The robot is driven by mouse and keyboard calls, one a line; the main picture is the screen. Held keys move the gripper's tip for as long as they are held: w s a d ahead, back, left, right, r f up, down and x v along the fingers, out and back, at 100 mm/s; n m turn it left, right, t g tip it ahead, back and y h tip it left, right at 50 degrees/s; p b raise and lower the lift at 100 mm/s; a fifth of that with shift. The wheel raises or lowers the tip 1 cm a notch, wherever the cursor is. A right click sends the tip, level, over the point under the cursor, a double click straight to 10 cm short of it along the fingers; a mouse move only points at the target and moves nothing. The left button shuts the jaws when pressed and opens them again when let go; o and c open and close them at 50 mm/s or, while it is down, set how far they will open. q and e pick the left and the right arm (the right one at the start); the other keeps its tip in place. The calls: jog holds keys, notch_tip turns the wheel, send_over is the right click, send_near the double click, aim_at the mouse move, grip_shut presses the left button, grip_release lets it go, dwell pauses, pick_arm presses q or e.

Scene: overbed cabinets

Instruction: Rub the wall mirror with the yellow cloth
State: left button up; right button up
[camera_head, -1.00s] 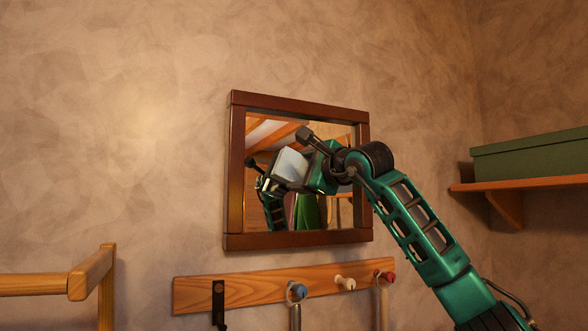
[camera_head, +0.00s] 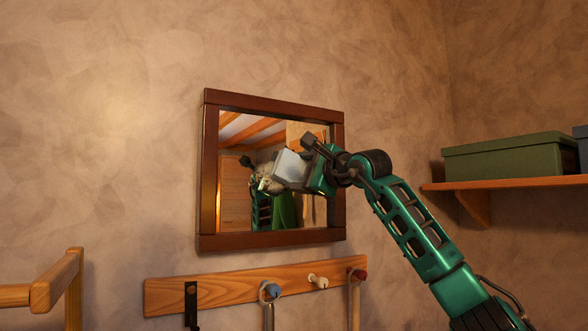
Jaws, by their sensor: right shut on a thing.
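The wall mirror (camera_head: 237,150) hangs in a dark brown wooden frame in the middle of the head view. My right gripper (camera_head: 275,179) reaches in from the right, in front of the right half of the glass. It is shut on a pale, crumpled lump (camera_head: 267,177) that appears to be the cloth; little yellow shows in this light. The reflection of my arm lies right behind it, so I cannot tell whether the cloth touches the glass. My left gripper is not in view.
A wooden peg rail (camera_head: 225,291) with hanging items is below the mirror. A shelf (camera_head: 510,183) with a green box (camera_head: 505,158) is at the right. A wooden rail frame (camera_head: 62,280) stands at the lower left. The wall left of the mirror is bare.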

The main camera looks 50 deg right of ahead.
jog(key=shift+s+d+p, duration=0.2)
jog(key=shift+d, duration=0.35)
jog(key=shift+s+d+p, duration=0.15)
jog(key=shift+d+p, duration=0.05)
jog(key=shift+d, duration=0.35)
jog(key=shift+f, duration=0.1)
jog(key=shift+w+a+p, duration=0.2)
jog(key=shift+w+a, duration=0.4)
jog(key=shift+a, duration=1.2)
jog(key=shift+w+a+p, duration=0.2)
jog(key=shift+w+a, duration=0.35)
jog(key=shift+a, duration=1.3)
jog(key=shift+w+a+p, duration=0.2)
jog(key=shift+w+a, duration=0.4)
jog(key=shift+a, duration=1.2)
jog(key=shift+s+a+b, duration=0.15)
jog(key=shift+s+b, duration=0.25)
jog(key=shift+s, duration=0.2)
jog(key=shift+a+b+v, duration=0.15)
jog(key=shift+b+v, duration=0.25)
jog(key=shift+v, duration=0.8)
jog(key=shift+a+b+v, duration=0.15)
jog(key=shift+b+v, duration=0.2)
jog(key=shift+v, duration=0.85)
